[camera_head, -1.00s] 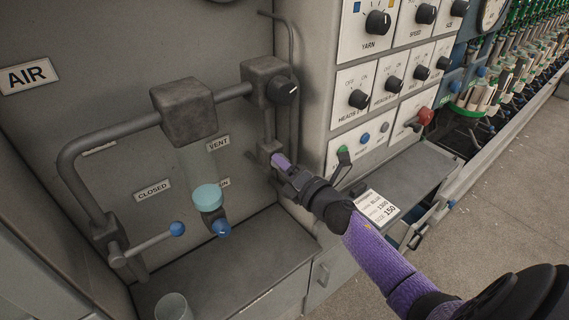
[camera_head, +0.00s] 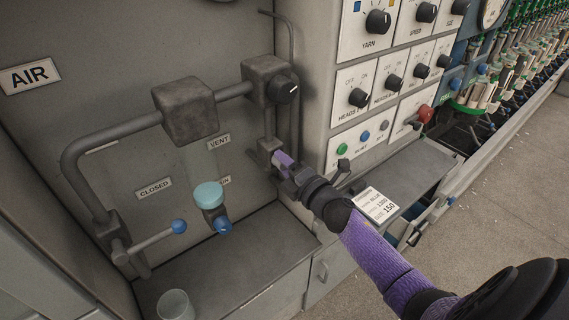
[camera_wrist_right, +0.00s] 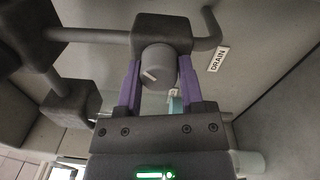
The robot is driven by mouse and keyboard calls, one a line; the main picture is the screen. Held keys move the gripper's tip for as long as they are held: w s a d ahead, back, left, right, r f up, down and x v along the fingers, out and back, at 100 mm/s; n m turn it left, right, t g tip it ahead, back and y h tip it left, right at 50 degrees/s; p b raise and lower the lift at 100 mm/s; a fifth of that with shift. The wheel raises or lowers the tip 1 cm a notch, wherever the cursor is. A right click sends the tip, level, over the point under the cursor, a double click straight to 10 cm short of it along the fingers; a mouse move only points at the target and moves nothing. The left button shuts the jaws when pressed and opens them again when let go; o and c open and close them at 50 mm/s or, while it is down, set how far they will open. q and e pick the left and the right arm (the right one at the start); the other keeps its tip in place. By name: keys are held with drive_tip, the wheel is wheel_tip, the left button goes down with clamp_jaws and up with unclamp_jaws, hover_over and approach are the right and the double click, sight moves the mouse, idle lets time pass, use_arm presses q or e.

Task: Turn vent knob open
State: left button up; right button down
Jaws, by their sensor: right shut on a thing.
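A grey round knob with a white pointer line (camera_wrist_right: 158,66) sits on a small dark block in the right wrist view. My right gripper (camera_wrist_right: 159,72) is shut on it, with one purple finger on each side. In the head view my right gripper (camera_head: 277,158) reaches in from the lower right to the small block at the lower end of the pipe, and its fingers hide the knob there. The VENT label (camera_head: 218,142) is on the panel left of the gripper. A DRAIN label (camera_wrist_right: 219,59) shows beside the pipe in the wrist view. My left gripper is out of view.
A black knob (camera_head: 286,90) is on the upper pipe block. Left of the gripper are a cyan cup (camera_head: 208,195), a blue-tipped lever (camera_head: 152,240) and a CLOSED label (camera_head: 154,188). A control panel (camera_head: 344,134) stands close on the right. A glass (camera_head: 175,306) stands on the ledge below.

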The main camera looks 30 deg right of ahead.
drive_tip(key=shift+c, duration=2.4)
unclamp_jaws()
drive_tip(key=shift+o, duration=1.3)
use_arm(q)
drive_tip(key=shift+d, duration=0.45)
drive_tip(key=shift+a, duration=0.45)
use_arm(e)
drive_tip(key=s, duration=1)
drive_tip(key=shift+d+f, duration=0.25)
drive_tip(key=shift+d, duration=0.2)
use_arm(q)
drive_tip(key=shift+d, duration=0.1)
